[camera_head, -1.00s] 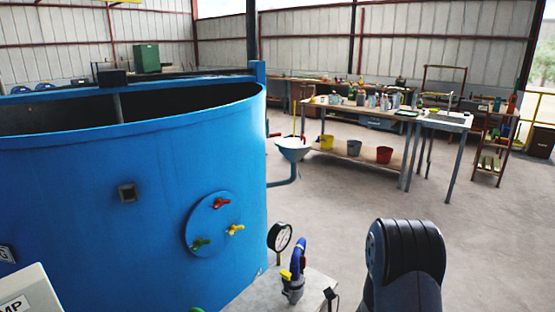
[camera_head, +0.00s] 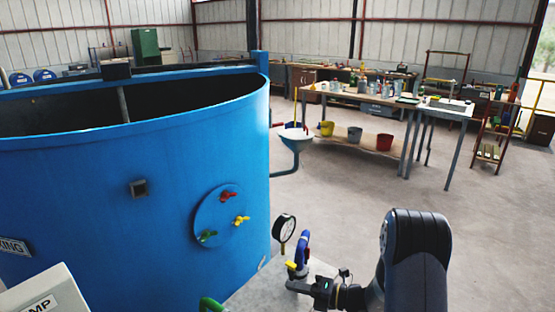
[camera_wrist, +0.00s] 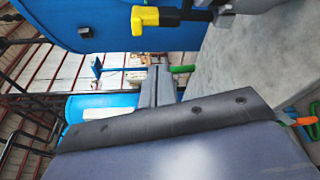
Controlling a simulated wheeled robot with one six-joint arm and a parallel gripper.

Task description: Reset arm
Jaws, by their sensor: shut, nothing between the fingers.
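My gripper shows in the head view (camera_head: 298,286) at bottom centre, at the end of my dark arm, close to the gauge and the blue-handled valve. In the wrist view its narrow grey fingers (camera_wrist: 158,80) are together with nothing held between them. A yellow-handled valve (camera_wrist: 155,18) lies beyond them at the top of that view. I cannot tell whether the fingers touch anything. The big blue tank (camera_head: 110,200) stands left, with red, yellow and green handles on a round plate (camera_head: 213,226).
The pressure gauge (camera_head: 284,228) and blue-handled valve (camera_head: 302,250) stand on a grey surface (camera_head: 255,290) beside my arm. Workbenches with buckets (camera_head: 384,142) are at the back. The floor between is clear.

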